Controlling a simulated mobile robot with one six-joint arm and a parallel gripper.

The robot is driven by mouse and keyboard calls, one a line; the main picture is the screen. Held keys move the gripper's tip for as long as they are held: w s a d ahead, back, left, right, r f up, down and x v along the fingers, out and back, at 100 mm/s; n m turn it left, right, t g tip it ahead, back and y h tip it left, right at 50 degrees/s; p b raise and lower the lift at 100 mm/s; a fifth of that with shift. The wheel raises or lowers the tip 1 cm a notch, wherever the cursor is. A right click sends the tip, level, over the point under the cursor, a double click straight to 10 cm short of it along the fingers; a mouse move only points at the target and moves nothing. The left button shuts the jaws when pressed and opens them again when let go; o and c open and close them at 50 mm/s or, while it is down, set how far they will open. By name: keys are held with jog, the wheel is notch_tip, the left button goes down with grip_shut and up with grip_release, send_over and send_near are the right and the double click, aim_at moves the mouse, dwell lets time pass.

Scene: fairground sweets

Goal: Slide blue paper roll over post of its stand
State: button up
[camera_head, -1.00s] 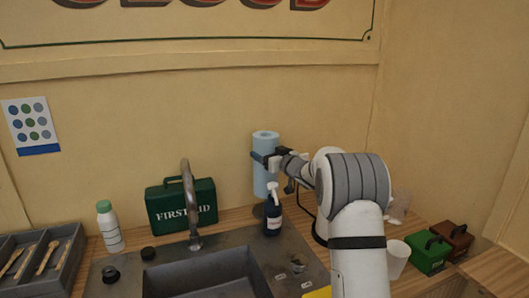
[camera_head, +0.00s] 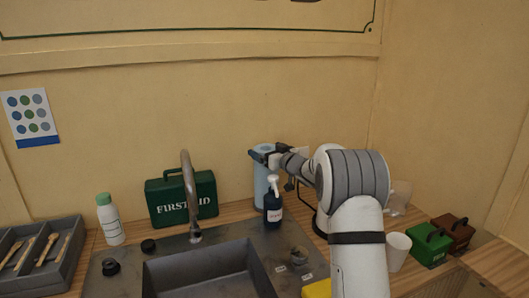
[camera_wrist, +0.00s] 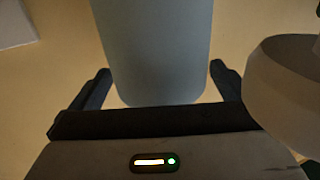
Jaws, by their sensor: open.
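The blue paper roll (camera_head: 260,182) stands upright against the back wall, behind the dark spray bottle. My gripper (camera_head: 262,155) is around its upper part. In the wrist view the roll (camera_wrist: 155,45) stands between my two spread fingers (camera_wrist: 158,72), with a gap visible on each side, so the gripper is open. The stand and its post are not visible; the roll's lower end is hidden behind the bottle in the head view, so I cannot tell how fully it sits down.
The dark spray bottle (camera_head: 272,210) stands right in front of the roll. A green first aid box (camera_head: 180,200), tap (camera_head: 188,190) and sink (camera_head: 205,275) are to the left. A white cup (camera_head: 397,250) and green box (camera_head: 428,250) are right of my arm.

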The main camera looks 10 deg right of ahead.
jog(key=shift+s, duration=0.1)
jog(key=b+v, duration=0.1)
jog(key=v, duration=0.6)
jog(key=shift+s+d+b, duration=0.2)
jog(key=shift+s+b, duration=0.05)
jog(key=shift+b, duration=0.05)
